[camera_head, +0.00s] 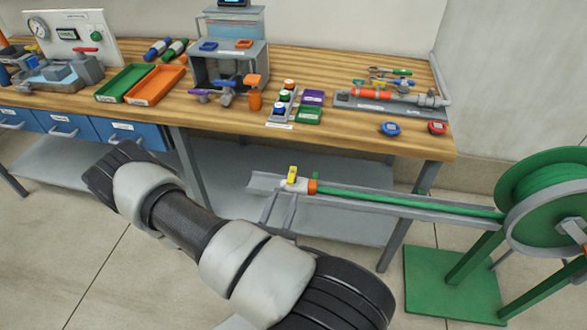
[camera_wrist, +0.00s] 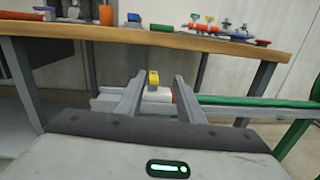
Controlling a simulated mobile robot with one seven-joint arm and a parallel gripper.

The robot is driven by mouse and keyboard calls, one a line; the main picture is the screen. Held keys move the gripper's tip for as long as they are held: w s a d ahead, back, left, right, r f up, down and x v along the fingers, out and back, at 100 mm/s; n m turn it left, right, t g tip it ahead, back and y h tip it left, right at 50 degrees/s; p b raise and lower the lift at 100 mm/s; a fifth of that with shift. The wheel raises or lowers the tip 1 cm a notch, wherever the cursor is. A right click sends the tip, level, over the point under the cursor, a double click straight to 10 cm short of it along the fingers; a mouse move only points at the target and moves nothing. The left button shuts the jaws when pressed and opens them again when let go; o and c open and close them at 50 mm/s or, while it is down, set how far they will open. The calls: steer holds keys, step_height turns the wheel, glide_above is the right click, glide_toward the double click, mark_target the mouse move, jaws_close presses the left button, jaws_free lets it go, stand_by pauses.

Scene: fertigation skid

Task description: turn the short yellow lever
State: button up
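The short yellow lever (camera_head: 292,175) stands up on a whitish valve body (camera_head: 304,186) with an orange collar, at the left end of a grey rail with a green hose. The yellow lever (camera_wrist: 153,78) also shows in the wrist view, upright near the middle. My gripper (camera_wrist: 157,79) is open in the wrist view, its two grey fingers apart and empty. The lever appears in the gap between the fingertips, beyond them as far as I can tell; no contact shows.
A wooden workbench (camera_head: 340,122) with trays, bottles and fittings stands behind the rail. The grey rail (camera_head: 420,207) runs right to a green hose reel (camera_head: 545,205) on a green stand. Open floor lies in front of the rail.

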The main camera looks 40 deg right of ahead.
mark_target(292, 179)
steer(key=shift+n+t+y, duration=0.4)
steer(key=shift+n+y, duration=0.1)
steer(key=shift+n, duration=0.1)
steer(key=x, duration=0.5)
steer(key=f+b+x, duration=0.1)
steer(key=x, duration=0.5)
steer(key=f+x, duration=0.1)
steer(key=x, duration=0.5)
steer(key=shift+w+a+f, duration=0.1)
steer(key=shift+a+f, duration=0.05)
steer(key=shift+f, duration=0.1)
steer(key=shift+c, duration=0.2)
jaws_close()
